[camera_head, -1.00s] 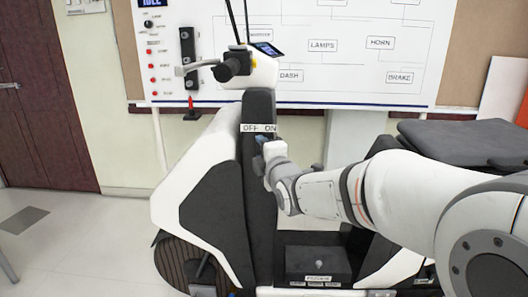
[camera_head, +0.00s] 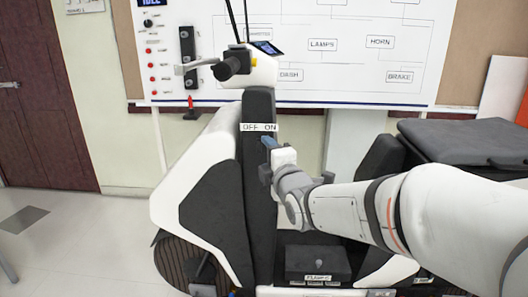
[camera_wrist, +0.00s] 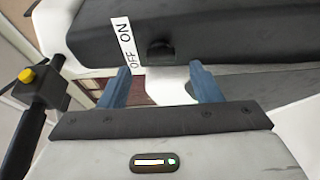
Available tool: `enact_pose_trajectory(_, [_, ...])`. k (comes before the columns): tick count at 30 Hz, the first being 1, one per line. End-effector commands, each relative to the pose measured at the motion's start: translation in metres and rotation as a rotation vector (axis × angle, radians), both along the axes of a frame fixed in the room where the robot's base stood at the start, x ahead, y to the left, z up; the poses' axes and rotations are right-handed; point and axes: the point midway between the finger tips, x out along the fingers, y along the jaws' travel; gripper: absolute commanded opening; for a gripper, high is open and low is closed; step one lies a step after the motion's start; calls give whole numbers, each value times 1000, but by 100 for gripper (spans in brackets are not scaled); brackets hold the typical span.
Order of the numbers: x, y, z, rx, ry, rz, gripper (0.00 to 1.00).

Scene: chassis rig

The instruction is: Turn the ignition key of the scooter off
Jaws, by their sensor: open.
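The scooter (camera_head: 205,200) has a dark front column (camera_head: 258,108) with a white OFF ON label (camera_head: 258,127). In the wrist view the label (camera_wrist: 126,42) runs up the column's dark face. Beside it is a small black key or knob (camera_wrist: 160,50); its turned position is unclear. My gripper (camera_head: 267,146) is below the label and in front of the column. In the wrist view my gripper's blue fingers (camera_wrist: 161,82) are spread wide and empty, with the knob beyond the gap, apart from both. The knob is not discernible in the head view.
The handlebar grip (camera_head: 232,66) and a small display (camera_head: 266,48) are above the column. A whiteboard (camera_head: 345,75) stands behind. The dark seat (camera_head: 465,145) is at right, and a black box (camera_head: 318,262) is on the scooter's floor. Open floor lies at left.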

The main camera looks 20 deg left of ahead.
Motion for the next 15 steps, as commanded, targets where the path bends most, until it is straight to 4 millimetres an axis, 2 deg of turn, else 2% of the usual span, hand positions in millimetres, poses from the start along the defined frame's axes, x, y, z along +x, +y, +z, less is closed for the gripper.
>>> enact_pose_trajectory(6, [-22,-16,1,1,-1,-1,58])
enact_pose_trajectory(15, [-27,-19,0,0,0,0,58])
